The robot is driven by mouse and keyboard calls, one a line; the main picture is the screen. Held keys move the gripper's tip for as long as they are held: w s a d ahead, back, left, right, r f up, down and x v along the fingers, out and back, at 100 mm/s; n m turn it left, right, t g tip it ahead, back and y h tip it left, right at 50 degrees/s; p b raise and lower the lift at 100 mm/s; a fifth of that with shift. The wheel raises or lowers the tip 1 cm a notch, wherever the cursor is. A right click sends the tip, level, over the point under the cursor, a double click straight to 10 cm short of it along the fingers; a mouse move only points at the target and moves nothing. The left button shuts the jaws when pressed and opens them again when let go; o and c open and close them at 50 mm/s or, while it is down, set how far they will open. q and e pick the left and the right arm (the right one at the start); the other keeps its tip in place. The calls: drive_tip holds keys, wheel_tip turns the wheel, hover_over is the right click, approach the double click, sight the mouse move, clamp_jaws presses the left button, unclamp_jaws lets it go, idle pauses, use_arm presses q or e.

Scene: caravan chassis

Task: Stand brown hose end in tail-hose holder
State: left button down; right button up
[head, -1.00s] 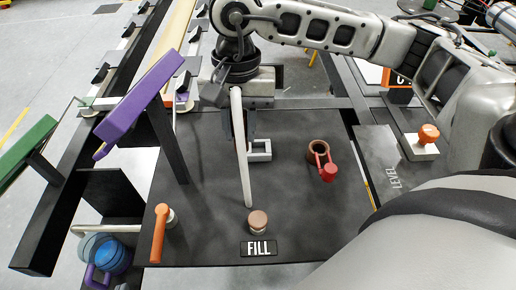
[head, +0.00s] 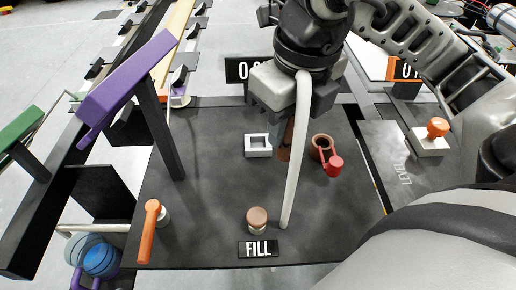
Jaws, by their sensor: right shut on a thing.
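My right gripper (head: 292,105) points down above the dark deck and is shut on the brown hose end (head: 284,142), whose brown tip shows just below the jaws. A pale hose (head: 293,170) runs down from the gripper to the deck, in front of the brown end and partly hiding it. A white square open bracket (head: 257,152) stands on the deck just left of the brown end. A brown ring (head: 321,142) with a red lever (head: 334,164) is just right of it. No label shows which is the tail-hose holder. My left gripper is out of view.
A brown-topped knob (head: 257,217) stands behind the FILL label (head: 258,249). An orange lever (head: 147,232) is at the deck's front left. A purple bar (head: 127,88) on a black post rises at left. The deck between lever and bracket is clear.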

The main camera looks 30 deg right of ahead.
drive_tip(key=shift+w+d+f, duration=0.1)
drive_tip(key=shift+w, duration=0.05)
drive_tip(key=shift+m, duration=0.3)
drive_tip(key=shift+w+d+f+b, duration=0.4)
drive_tip(key=shift+w+d+f, duration=0.25)
drive_tip(key=shift+w+f, duration=1.5)
drive_tip(key=shift+w+d+f+b, duration=0.45)
drive_tip(key=shift+w+d+f, duration=0.15)
drive_tip(key=shift+w+f, duration=1.55)
drive_tip(key=shift+w+d+f+b, duration=0.4)
drive_tip(key=shift+w+d+f, duration=0.25)
drive_tip(key=shift+w+f, duration=1.5)
drive_tip(key=shift+f, duration=0.15)
drive_tip(key=o, duration=1)
